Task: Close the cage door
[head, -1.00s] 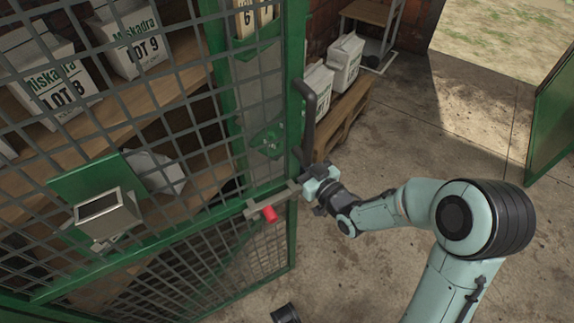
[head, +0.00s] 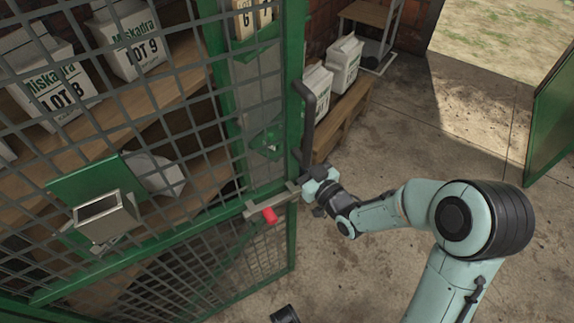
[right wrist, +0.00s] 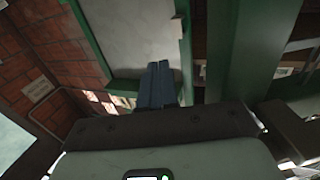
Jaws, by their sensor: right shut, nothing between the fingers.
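The cage door (head: 293,225) is a green frame with grey wire mesh, in the left half of the head view. A dark upright pull handle (head: 311,115) is on its right edge. A grey latch bar with a red knob (head: 269,215) crosses the door at mid-height. My right gripper (head: 308,187) is at the door's right edge, beside the bar's end and below the handle; contact is hard to tell. In the right wrist view its dark fingers (right wrist: 158,84) are together and empty, in front of a pale panel and green frame.
Behind the mesh, white Miskadra bags (head: 128,42) stand on wooden shelves. More white bags (head: 341,66) rest on a pallet (head: 342,115) right of the door. Another green panel (head: 556,115) stands at the far right.

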